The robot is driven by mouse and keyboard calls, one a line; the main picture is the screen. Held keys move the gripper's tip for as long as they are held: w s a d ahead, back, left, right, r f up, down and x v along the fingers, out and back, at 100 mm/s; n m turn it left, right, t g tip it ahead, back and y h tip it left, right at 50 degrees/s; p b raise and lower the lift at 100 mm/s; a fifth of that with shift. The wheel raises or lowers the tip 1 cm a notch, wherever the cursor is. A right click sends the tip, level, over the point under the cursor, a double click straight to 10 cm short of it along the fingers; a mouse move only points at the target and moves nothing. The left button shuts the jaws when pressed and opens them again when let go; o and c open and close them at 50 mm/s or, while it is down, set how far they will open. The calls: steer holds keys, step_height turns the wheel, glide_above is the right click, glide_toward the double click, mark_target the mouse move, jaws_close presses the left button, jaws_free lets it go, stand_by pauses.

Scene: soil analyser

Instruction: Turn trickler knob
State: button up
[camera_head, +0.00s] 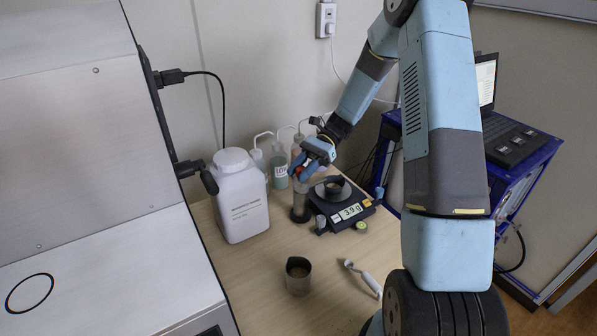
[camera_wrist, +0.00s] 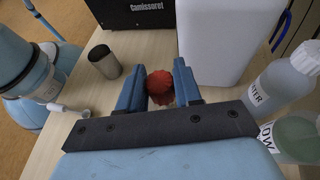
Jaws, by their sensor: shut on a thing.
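The trickler (camera_head: 300,203) stands upright on the table beside the scale, a clear column on a dark base. Its red knob (camera_wrist: 161,87) shows between my fingers in the wrist view, and a bit of red shows in the head view. My gripper (camera_wrist: 160,85) is shut on the knob, one blue finger on each side. In the head view my gripper (camera_head: 302,172) reaches the top of the trickler from behind right. The scale (camera_head: 343,209) reads 3.9 g and has a dark cup (camera_head: 334,187) on its pan.
A white jug (camera_head: 240,200) stands left of the trickler. Several wash bottles (camera_head: 279,165) stand behind it. A metal beaker (camera_head: 298,275) and a scoop (camera_head: 364,278) are at the front. A large metal machine (camera_head: 80,130) fills the left; a laptop (camera_head: 486,82) is on the blue cabinet.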

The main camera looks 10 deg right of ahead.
stand_by(0.4)
steer(key=o, duration=1)
steer(key=v, duration=1.3)
steer(key=shift+w+d, duration=0.25)
steer(key=shift+w, duration=0.05)
steer(key=shift+r, duration=0.15)
